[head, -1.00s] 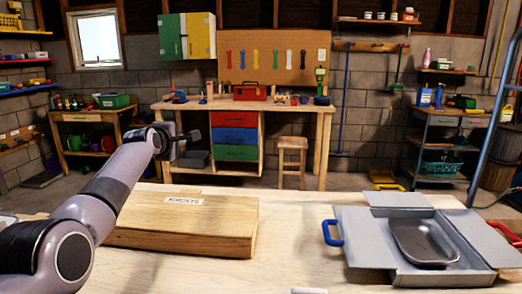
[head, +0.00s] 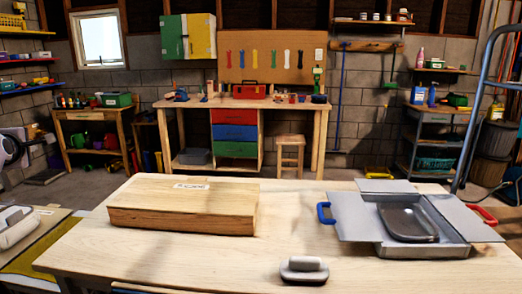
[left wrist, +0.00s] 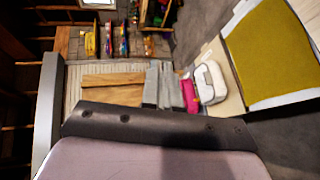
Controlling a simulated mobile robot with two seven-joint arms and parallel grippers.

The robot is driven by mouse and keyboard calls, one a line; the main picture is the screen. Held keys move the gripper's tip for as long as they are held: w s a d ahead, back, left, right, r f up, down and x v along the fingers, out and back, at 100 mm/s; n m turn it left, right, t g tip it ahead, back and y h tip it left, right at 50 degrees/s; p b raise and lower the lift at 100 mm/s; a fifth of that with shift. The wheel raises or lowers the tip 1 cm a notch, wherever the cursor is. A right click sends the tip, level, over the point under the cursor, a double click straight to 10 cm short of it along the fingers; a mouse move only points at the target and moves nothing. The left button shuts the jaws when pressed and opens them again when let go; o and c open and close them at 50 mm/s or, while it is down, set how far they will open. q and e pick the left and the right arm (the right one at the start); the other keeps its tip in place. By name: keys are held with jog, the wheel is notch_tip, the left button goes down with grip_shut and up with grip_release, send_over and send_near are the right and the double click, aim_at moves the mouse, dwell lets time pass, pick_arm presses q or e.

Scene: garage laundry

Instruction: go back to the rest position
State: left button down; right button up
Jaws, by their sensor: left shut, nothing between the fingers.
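My left gripper shows in the left wrist view as two grey fingers (left wrist: 164,86), side by side and shut with nothing between them. In the head view only a pale piece of my left arm shows at the left edge, and the gripper is out of frame. My left gripper is clear of the work table (head: 200,263). My right arm and gripper show in neither view.
The table bears a labelled wooden box (head: 184,218), an open grey metal case (head: 357,217) and a grey handled object (head: 304,269). To the left, an ironing board (head: 40,248) holds an iron (head: 14,228). A workbench (head: 338,106) stands behind.

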pick_arm(q)
jog(key=s+a+r+n+g+y, duration=0.1)
jog(key=s+a+n+g+y, duration=0.15)
jog(key=s+a, duration=1)
jog(key=s+a+r+n+g+y, duration=0.2)
jog(key=s+a+y, duration=0.2)
jog(key=s+a, duration=0.8)
jog(key=w+d+f+m+t+h, duration=0.1)
jog(key=w+d+f+m+t, duration=0.15)
jog(key=d+f+m, duration=0.4)
jog(key=w+d+f+m+t+h, duration=0.1)
jog(key=w+d+f+m, duration=0.3)
jog(key=f+m, duration=0.55)
jog(key=s+d+f+m+h, duration=0.3)
jog(key=d+f+m+h, duration=0.3)
jog(key=d+f+m, duration=0.85)
jog(key=s+d+f+m+g+h, duration=0.1)
jog(key=s+d+f+m+h, duration=0.1)
jog(key=s+d+f, duration=0.45)
jog(key=s+d+f+m+g+h, duration=0.1)
jog(key=s+d+f+m+h, duration=0.15)
jog(key=s+d, duration=0.6)
jog(key=s+d+f+m+g+h, duration=0.1)
jog(key=s+d+f+m+h, duration=0.3)
jog(key=d, duration=0.6)
jog(key=s+d+f+n+t+y+p, duration=0.1)
jog(key=s+d+n+p, duration=0.1)
jog(key=d+n, duration=0.7)
jog(key=d, duration=0.7)
jog(key=shift+n, duration=0.35)
